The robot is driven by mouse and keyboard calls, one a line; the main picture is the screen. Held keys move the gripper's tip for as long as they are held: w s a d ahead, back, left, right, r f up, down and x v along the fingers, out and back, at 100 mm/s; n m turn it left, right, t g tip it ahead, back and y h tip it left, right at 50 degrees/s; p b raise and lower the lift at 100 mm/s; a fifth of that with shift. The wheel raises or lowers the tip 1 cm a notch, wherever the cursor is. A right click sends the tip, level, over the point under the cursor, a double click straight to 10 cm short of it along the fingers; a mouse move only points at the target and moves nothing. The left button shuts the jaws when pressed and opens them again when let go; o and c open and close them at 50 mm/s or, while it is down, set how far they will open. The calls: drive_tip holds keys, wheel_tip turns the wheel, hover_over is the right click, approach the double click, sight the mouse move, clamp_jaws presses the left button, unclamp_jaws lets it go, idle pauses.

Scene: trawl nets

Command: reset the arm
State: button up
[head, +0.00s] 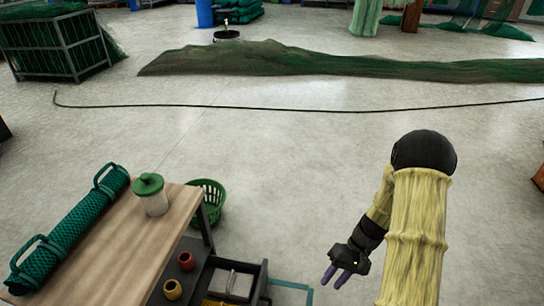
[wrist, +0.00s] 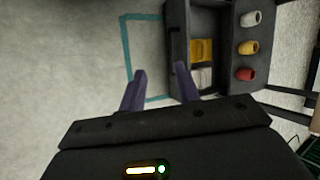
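My gripper (head: 337,277) is at the lower right of the head view, right of the workbench and above the floor. In the wrist view my gripper (wrist: 160,85) has its two purple fingers apart, with nothing between them but floor and the edge of a dark tray unit. My arm, in a yellow sleeve, bends down to it from the right.
The wooden workbench (head: 128,240) carries a green mesh roll (head: 70,232) and a jar with a green lid (head: 150,194). A dark tray unit (wrist: 177,45) adjoins it, near small pots (head: 187,261). A green basket (head: 207,203) stands behind. Nets (head: 300,62) and a cable (head: 270,110) lie across the floor.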

drive_tip(key=s+a+r+t+h+p, duration=0.1)
drive_tip(key=s+r+t+h+p, duration=0.15)
drive_tip(key=r, duration=0.95)
drive_tip(key=s+a+r+t+h+p, duration=0.1)
drive_tip(key=s+a+r+t+h, duration=0.2)
drive_tip(key=r, duration=0.8)
wheel_tip(320, 180, up, 38)
drive_tip(key=d+p, duration=0.1)
drive_tip(key=p, duration=3.6)
drive_tip(key=shift+s+d+f+t, duration=0.25)
drive_tip(key=shift+t, duration=0.1)
drive_tip(key=shift+w, duration=0.1)
